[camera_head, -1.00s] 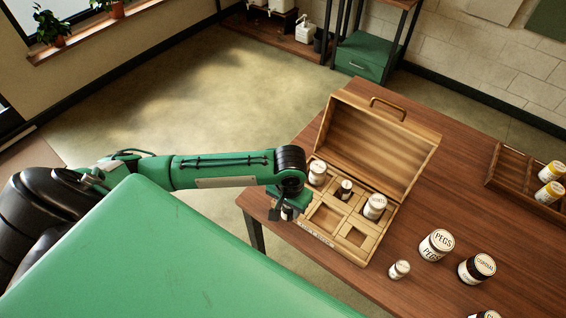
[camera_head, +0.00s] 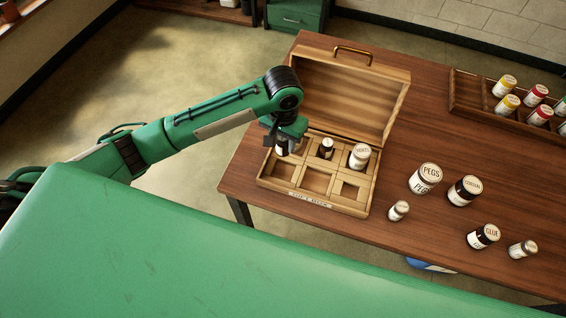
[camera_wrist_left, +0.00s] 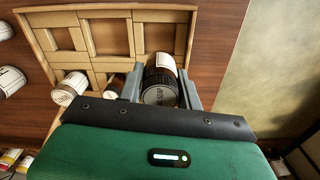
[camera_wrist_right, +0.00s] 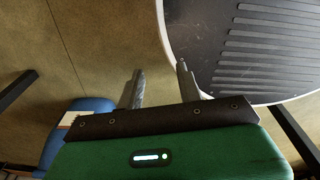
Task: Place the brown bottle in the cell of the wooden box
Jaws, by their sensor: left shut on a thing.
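The brown bottle (camera_wrist_left: 164,66) has a dark lettered cap and a pale label. My left gripper (camera_wrist_left: 160,88) is shut on it, with a finger on each side. In the head view, my left gripper (camera_head: 284,138) is at the left end of the open wooden box (camera_head: 322,204) and partly hides the bottle. I cannot tell whether the bottle's base is above a cell or inside one. A small dark bottle (camera_head: 326,149) and a white jar (camera_head: 360,157) stand in back-row cells. Front cells look empty. My right gripper (camera_wrist_right: 160,80) is open and empty, outside the head view.
The raised box lid (camera_head: 345,95) stands behind the cells. On the table to the right are a PEGS jar (camera_head: 425,178), a dark jar (camera_head: 464,190), a small jar (camera_head: 398,210) and a GLUE bottle (camera_head: 483,236). A wooden rack (camera_head: 470,92) holds several bottles at the far right.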

